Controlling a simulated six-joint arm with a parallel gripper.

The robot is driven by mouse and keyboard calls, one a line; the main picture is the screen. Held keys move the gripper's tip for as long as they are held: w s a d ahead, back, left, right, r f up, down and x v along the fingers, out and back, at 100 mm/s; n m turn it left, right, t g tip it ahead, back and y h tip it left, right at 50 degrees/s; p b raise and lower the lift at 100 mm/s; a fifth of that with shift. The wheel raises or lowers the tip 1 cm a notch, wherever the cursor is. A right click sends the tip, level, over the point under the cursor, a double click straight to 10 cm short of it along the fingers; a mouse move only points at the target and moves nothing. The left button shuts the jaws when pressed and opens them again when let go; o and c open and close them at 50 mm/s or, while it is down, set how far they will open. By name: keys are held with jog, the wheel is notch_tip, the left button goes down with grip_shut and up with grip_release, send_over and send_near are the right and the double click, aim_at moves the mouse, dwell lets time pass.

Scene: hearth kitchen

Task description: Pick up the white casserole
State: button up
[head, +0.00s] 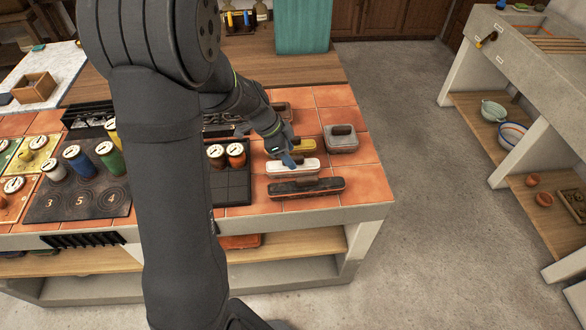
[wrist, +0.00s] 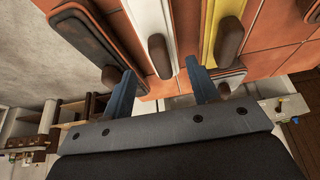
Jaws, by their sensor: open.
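The white casserole (head: 307,166) is a long, low dish with a brown handle on its lid, on the orange tiled counter. In the head view my gripper (head: 288,158) is over it, pointing down, and hides part of it. In the wrist view my gripper (wrist: 160,68) is open and empty, with blue fingers. The white casserole (wrist: 144,14) lies between the two fingers there, its brown handle close to the fingertips and roughly centred. I cannot tell how much height is left between fingers and lid.
A black casserole (head: 322,187) lies close in front of the white one, a yellow one (head: 302,146) close behind. A grey one (head: 341,142) stands behind right. Canisters (head: 236,152) stand to the left. Bare tiles (head: 368,180) lie to the right, near the counter edge.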

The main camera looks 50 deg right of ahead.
jog(key=shift+x, duration=2.75)
jog(key=shift+w, duration=0.2)
